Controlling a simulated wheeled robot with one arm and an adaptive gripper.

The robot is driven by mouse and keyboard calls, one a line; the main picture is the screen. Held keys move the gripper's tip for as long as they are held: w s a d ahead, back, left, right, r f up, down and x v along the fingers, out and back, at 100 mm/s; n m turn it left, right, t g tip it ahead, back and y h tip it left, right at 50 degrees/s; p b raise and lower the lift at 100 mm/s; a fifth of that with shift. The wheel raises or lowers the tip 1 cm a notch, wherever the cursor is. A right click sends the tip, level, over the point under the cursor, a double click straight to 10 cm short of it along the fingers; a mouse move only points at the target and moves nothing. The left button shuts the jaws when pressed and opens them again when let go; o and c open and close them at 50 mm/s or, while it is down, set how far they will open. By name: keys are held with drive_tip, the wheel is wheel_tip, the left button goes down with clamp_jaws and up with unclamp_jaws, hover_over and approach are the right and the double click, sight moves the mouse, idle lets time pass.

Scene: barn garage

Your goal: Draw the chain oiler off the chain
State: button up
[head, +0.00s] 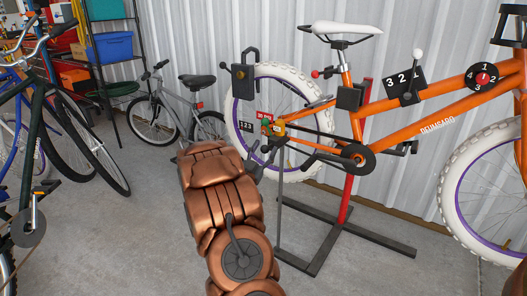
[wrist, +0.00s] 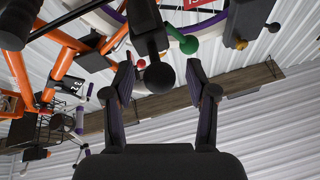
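An orange bike (head: 430,110) hangs on a red stand. A small device with yellow, green and red parts (head: 272,127) sits by its rear hub, where the chain (head: 318,134) runs; it may be the chain oiler. My gripper (head: 262,155) is just below it, partly hidden by my arm. In the wrist view my gripper (wrist: 160,64) is open, its two fingers well apart. A dark block (wrist: 146,25) with a black ball knob (wrist: 158,76) reaches between the fingertips. Neither finger visibly touches the knob. A green knob (wrist: 188,44) is beside the block.
The red stand (head: 346,200) has dark floor bars (head: 360,234) right of my arm. Dark fixtures with a lever (head: 243,72) and number plates (head: 404,88) surround the bike. A grey bike (head: 165,115) and shelves (head: 108,40) are at the back left.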

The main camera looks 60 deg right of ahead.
drive_tip(key=v, duration=1.2)
idle(0.3)
drive_tip(key=shift+r, duration=0.1)
idle(0.5)
